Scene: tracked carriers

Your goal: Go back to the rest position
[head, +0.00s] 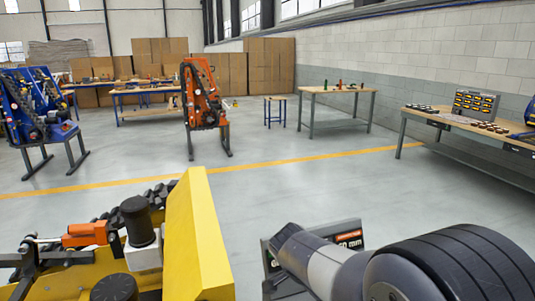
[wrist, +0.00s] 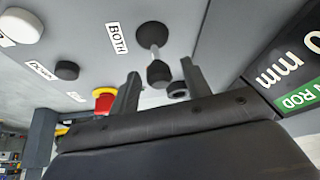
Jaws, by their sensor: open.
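In the wrist view my gripper (wrist: 160,68) is open. Its two dark fingers stand on either side of a black lever (wrist: 152,40) that sticks out of a grey control panel (wrist: 205,28), beside a label reading BOTH. I cannot tell whether the fingers touch the lever. In the head view my dark arm fills the lower right, and the gripper's fingers are hidden behind it.
The panel also bears a red stop button (wrist: 104,98), a white button (wrist: 20,25) and black knobs (wrist: 66,70). A yellow machine (head: 200,240) stands close at left. An orange carrier (head: 203,100), a blue one (head: 40,110) and workbenches (head: 338,91) stand beyond clear floor.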

